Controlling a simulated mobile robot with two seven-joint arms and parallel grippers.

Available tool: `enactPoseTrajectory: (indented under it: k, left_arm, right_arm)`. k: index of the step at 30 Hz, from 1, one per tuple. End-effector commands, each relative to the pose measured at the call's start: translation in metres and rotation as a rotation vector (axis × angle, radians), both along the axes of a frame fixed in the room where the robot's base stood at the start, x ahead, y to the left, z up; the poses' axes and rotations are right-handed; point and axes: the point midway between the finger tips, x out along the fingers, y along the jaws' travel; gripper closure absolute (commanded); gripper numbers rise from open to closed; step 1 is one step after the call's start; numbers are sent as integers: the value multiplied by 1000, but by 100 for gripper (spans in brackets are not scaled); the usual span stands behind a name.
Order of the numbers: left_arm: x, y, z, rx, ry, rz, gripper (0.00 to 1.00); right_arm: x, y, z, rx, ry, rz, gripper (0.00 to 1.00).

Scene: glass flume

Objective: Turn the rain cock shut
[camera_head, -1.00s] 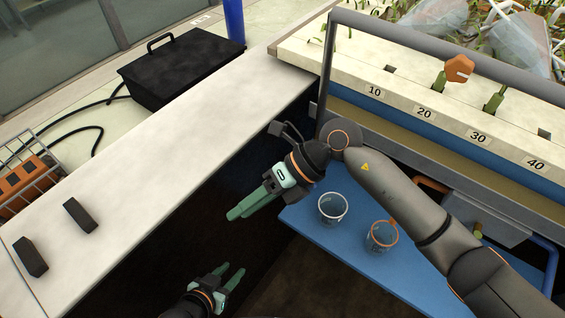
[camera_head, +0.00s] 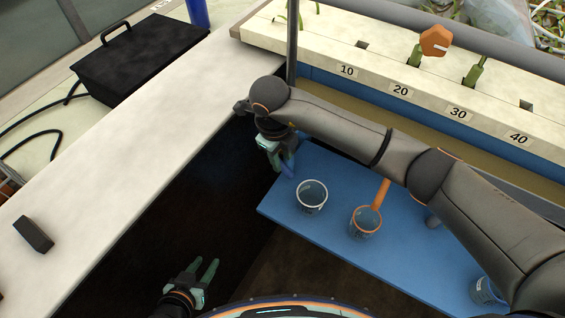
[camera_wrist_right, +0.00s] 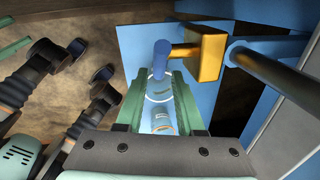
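In the right wrist view a brass-coloured valve body (camera_wrist_right: 208,57) sits on a dark pipe, with a short blue handle (camera_wrist_right: 160,58) at its left; I take this to be the rain cock. My right gripper (camera_wrist_right: 163,76) has its green fingertips on either side of the handle's lower end; whether they touch it I cannot tell. In the head view my right gripper (camera_head: 279,158) points down by the blue shelf's left corner, and the brass body is not seen there. My left gripper (camera_head: 211,266) is open and empty, low over the dark floor.
A clear cup (camera_head: 312,196) and an orange-rimmed cup (camera_head: 366,221) stand on the blue shelf (camera_head: 315,160). A white bench (camera_head: 150,110) lies left.

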Motion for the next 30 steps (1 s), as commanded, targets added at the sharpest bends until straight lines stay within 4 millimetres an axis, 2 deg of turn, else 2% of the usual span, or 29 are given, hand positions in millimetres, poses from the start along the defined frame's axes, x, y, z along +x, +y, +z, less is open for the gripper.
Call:
enactPoseTrajectory:
  k: [1, 6, 18, 28, 30]
  left_arm:
    - [0, 0, 0, 1, 0, 1, 60]
    - [0, 1, -1, 2, 1, 1, 60]
    - [-1, 2, -2, 2, 5, 3, 60]
    - [-1, 2, -2, 3, 7, 2, 60]
    - [-1, 2, -2, 3, 7, 2, 60]
  right_arm:
    - [0, -1, -10, -1, 3, -1, 63]
    - [3, -2, -29, 1, 1, -1, 63]
    - [4, -3, -36, 2, -1, 1, 63]
    - [4, -3, -36, 2, -1, 1, 100]
    - [4, -3, -36, 2, -1, 1, 100]
